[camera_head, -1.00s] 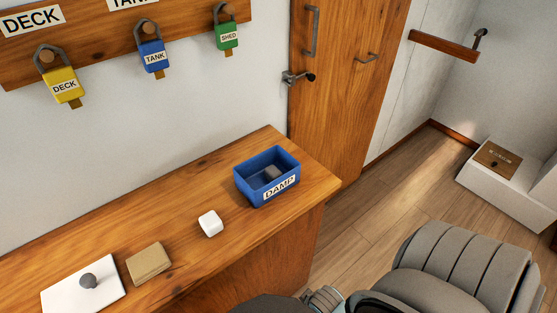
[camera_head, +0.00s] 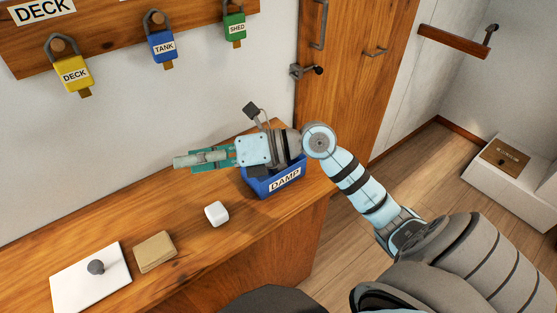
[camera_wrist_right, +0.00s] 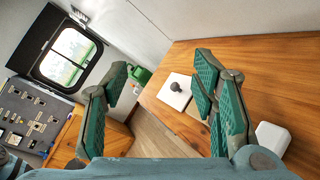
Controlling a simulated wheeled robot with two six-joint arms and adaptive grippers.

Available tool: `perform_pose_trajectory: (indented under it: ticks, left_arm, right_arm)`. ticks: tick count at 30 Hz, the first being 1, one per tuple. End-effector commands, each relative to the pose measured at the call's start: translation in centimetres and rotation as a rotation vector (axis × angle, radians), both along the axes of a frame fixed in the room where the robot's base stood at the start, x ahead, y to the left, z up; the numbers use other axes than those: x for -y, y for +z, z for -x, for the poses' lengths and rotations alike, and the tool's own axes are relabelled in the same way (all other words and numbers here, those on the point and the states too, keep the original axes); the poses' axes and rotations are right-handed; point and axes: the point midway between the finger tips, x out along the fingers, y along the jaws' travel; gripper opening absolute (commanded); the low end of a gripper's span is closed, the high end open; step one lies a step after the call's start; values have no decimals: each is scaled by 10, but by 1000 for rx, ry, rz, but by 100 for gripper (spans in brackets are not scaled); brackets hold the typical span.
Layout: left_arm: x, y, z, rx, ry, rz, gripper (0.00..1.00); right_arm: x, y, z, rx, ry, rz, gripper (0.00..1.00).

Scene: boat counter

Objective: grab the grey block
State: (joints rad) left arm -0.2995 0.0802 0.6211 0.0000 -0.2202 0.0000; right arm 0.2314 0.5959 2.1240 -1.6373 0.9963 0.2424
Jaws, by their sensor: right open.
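The grey block is hidden now behind my right arm; a second ago it lay inside the blue bin labelled DAMP (camera_head: 285,183). The bin sits at the right end of the wooden counter, partly covered by my right gripper and wrist. My right gripper (camera_head: 182,160) is open and empty. It is above the counter by the wall, its fingers pointing left and the bin behind its fingertips. In the right wrist view the two green-padded fingers (camera_wrist_right: 162,75) stand wide apart with nothing between them. My left gripper is not in view.
On the counter (camera_head: 190,265) are a white rounded block (camera_head: 216,213), a tan block (camera_head: 155,251) and a white board (camera_head: 75,290) with a grey knob (camera_head: 96,267). Yellow (camera_head: 73,74), blue (camera_head: 164,48) and green (camera_head: 235,29) padlocks hang on the wall rack above.

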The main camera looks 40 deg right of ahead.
Motion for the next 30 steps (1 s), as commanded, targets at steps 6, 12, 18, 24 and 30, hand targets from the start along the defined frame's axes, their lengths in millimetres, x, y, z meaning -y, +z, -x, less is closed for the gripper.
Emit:
perform_pose_trajectory:
  ticks: [6,12,18,24,30]
  left_arm:
    - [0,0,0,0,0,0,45]
    - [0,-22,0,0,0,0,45]
    - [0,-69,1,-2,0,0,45]
    - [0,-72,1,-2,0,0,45]
    - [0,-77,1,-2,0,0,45]
  right_arm:
    - [185,-77,-9,-400,-274,898,53]
    - [234,-98,1,-548,-387,1029,53]
    - [233,-151,-20,-546,-383,1026,53]
    - [233,-170,-31,-546,-380,1027,53]
    - [233,-204,-45,-546,-380,1027,53]
